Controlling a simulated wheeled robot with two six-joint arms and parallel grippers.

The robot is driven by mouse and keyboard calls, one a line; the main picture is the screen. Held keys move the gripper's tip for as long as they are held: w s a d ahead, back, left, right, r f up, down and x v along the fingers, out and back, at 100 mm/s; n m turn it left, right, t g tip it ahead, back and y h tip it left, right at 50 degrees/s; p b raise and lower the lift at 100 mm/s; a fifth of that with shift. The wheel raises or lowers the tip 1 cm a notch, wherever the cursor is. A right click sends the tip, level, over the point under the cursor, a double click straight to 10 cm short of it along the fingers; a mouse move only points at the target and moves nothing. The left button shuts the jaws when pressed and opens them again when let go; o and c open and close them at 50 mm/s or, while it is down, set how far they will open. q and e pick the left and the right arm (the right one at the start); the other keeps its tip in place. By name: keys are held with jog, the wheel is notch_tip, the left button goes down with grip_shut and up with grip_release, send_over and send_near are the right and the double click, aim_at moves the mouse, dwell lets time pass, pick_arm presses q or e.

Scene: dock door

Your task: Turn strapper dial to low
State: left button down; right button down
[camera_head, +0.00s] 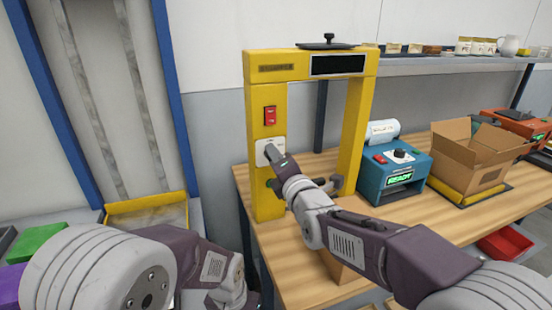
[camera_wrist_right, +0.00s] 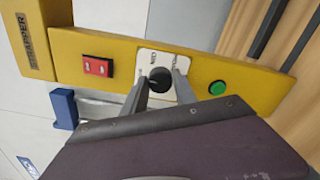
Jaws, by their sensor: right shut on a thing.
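The yellow strapper frame (camera_head: 320,68) stands on the wooden table. Its black dial (camera_wrist_right: 159,80) sits on a white plate (camera_head: 262,151), and the plate also shows in the right wrist view (camera_wrist_right: 152,62). My right gripper (camera_head: 270,152) reaches the plate. In the wrist view its two fingers (camera_wrist_right: 159,85) are on either side of the dial and shut on it. The dial's pointer and the plate's labels are too small to read. In the head view the gripper hides the dial. My left arm is at the lower left, and its gripper is not in view.
A red switch (camera_head: 270,115) is above the dial plate, and a green button (camera_wrist_right: 217,88) is on its other side. A teal machine (camera_head: 395,168) and an open cardboard box (camera_head: 472,158) stand to the right on the table (camera_head: 440,222).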

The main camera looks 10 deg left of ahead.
jog(key=shift+f+n, duration=0.1)
jog(key=shift+n, duration=0.6)
jog(key=c, duration=1)
grip_release()
jog(key=shift+s, duration=0.1)
jog(key=v, duration=0.9)
jog(key=shift+b, duration=0.4)
